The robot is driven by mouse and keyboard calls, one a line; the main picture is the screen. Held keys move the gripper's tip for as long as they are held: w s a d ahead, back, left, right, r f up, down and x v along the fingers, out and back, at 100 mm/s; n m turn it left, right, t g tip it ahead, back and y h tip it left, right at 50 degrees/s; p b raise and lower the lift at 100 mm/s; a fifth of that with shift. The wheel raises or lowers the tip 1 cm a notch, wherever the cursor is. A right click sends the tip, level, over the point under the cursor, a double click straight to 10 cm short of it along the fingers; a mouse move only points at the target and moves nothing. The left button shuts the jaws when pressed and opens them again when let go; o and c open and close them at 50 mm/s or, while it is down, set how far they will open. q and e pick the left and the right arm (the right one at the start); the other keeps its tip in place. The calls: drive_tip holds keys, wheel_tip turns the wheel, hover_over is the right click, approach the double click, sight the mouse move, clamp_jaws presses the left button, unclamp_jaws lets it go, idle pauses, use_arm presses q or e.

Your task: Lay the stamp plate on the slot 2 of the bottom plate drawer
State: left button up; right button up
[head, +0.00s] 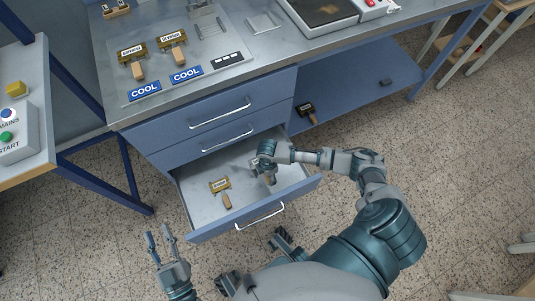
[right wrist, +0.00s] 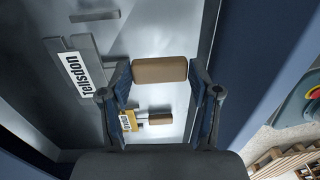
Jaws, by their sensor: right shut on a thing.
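The bottom plate drawer (head: 190,200) is pulled open below the bench. My right gripper (head: 266,168) is inside its right part and shut on a stamp plate's wooden handle (head: 270,180). In the right wrist view this handle (right wrist: 160,70) sits between the fingers of my right gripper (right wrist: 162,90). A grey piece with a white lettered label (right wrist: 85,70) shows left of it; whether it is joined to the handle I cannot tell. A gold stamp plate (head: 219,186) lies in the drawer's left part. Slot marks are not readable. My left gripper (head: 160,239) is open and empty, outside the drawer.
Two closed drawers (head: 220,108) are above the open one. A dark stamp plate (head: 305,109) is on the low shelf (head: 345,95) at right. More stamp plates (head: 132,51) stand on the bench top. A control box (head: 15,133) is at left.

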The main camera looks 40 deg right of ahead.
use_arm(q)
drive_tip(key=shift+d, duration=0.1)
use_arm(e)
drive_tip(key=shift+d, duration=0.1)
